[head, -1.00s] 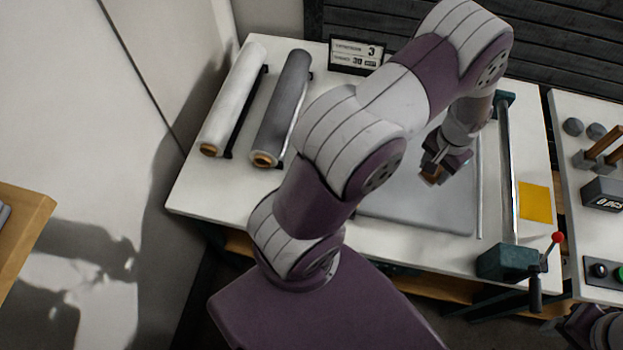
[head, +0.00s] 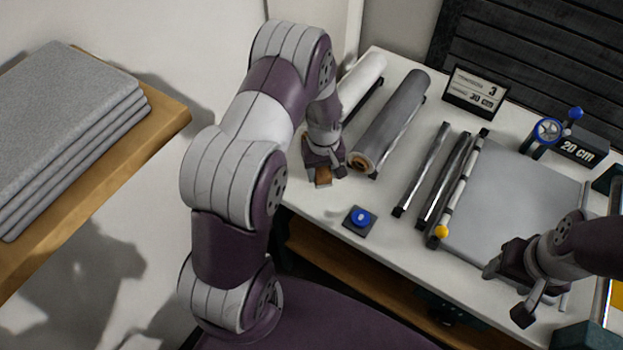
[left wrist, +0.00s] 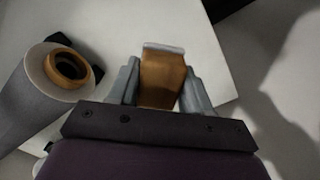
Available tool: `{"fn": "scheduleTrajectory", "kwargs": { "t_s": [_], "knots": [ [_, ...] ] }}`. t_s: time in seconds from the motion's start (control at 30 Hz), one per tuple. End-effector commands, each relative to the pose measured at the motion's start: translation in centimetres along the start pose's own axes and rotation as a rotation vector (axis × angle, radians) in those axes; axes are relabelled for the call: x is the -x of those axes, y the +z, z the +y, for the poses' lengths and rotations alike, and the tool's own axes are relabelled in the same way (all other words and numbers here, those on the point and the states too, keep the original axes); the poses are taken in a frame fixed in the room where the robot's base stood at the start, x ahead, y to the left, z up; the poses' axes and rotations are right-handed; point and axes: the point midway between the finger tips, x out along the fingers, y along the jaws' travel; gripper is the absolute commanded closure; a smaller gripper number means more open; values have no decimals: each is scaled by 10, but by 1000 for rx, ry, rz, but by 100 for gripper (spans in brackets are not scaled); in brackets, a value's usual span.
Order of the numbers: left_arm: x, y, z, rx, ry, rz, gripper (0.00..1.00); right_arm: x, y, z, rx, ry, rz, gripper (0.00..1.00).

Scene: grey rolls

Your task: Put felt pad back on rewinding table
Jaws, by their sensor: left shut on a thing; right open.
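The felt pad, a brown block (head: 323,178) with a thin grey layer at its end, is held in my left gripper (head: 325,168). In the left wrist view the brown block (left wrist: 162,78) sits between the two grey fingers, its grey edge pointing away. The gripper is above the front left part of the white rewinding table (head: 310,200), just left of the grey roll's near end. I cannot tell how high the pad is above the table. My right gripper (head: 508,292) is open and empty over the front of the grey plate (head: 510,195).
The grey roll (head: 395,120) and a white roll (head: 360,85) lie at the back left. A blue button (head: 361,218) stands near the front edge. Metal bars (head: 445,180) lie left of the plate. A wooden shelf (head: 165,125) with folded grey sheets (head: 65,125) is at left.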

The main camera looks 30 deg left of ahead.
Motion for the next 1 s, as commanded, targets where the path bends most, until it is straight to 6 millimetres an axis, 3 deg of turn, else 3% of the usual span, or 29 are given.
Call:
{"fn": "scheduleTrajectory", "kwargs": {
  "t_s": [0.13, 0.4, 0.77, 0.8, 0.87, 1.0],
  "knots": [
    [-12, -10, -19, 0, 0, -1, 84, 6, -1, 0, 0, 0, 0, 42],
    [-52, -12, -21, -3, 0, -1, 84, 14, -2, 0, 0, 0, 0, 42],
    [-59, -12, -21, -3, 0, 1, 84, 9, -1, 0, 0, 0, 0, 42],
    [-58, -12, -21, -3, 1, 1, 45, 10, -1, 0, 0, 0, -1, 42],
    [-58, -12, -21, -3, 1, 1, 26, 10, -1, 0, 0, 0, -1, 42],
    [-58, -12, -21, -3, 0, 1, 26, 10, -1, 0, 0, 0, 0, 42]
  ]
}}
